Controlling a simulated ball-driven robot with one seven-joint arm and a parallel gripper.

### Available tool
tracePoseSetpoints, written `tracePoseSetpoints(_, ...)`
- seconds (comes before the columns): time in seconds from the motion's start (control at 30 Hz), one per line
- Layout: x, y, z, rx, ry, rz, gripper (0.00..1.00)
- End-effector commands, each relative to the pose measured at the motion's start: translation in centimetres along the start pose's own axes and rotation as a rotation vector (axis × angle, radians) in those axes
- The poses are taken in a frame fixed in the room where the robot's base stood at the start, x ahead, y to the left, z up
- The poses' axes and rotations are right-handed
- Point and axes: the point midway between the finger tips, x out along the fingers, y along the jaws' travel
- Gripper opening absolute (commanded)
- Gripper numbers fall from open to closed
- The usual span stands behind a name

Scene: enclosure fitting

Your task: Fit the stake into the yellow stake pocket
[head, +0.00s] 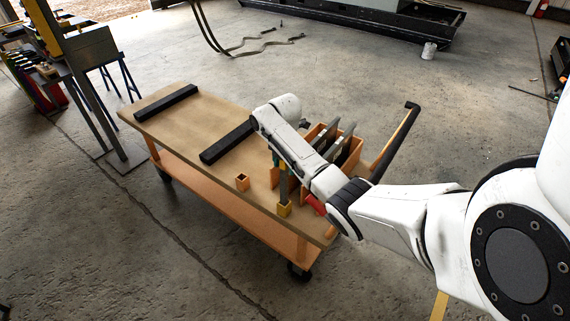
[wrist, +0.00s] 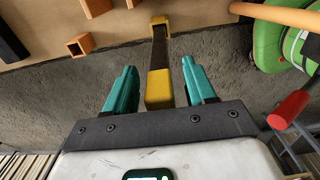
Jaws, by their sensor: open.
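The stake (head: 284,187) is a dark upright bar with a yellow upper end. In the wrist view the stake (wrist: 160,88) shows its yellow end nearest me, and its dark shaft runs down to the yellow stake pocket (wrist: 160,20). The yellow stake pocket (head: 284,210) is on the cart's near edge in the head view. The stake's lower end appears to be in the pocket; its depth is hidden. My gripper (wrist: 158,66) is open, its teal fingers on either side of the stake with gaps visible. In the head view my arm partly hides the gripper (head: 277,161) and the stake's top.
The wooden cart top (head: 185,125) carries two black bars (head: 166,103). An orange pocket (head: 242,182) stands left of the yellow one. An orange rack with dark panels (head: 349,147) is to the right. In the wrist view a green coil (wrist: 268,45) and red cylinder (wrist: 289,109) lie right.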

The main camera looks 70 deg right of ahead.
Motion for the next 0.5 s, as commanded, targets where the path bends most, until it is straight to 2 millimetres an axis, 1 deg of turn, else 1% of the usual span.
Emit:
tracePoseSetpoints(0.17, -2.2, 0.1, 0.1, -0.001, -0.002, 0.005, 0.55)
tracePoseSetpoints(0.5, -9.2, 0.1, 0.1, 0.000, -0.003, 0.004, 0.55)
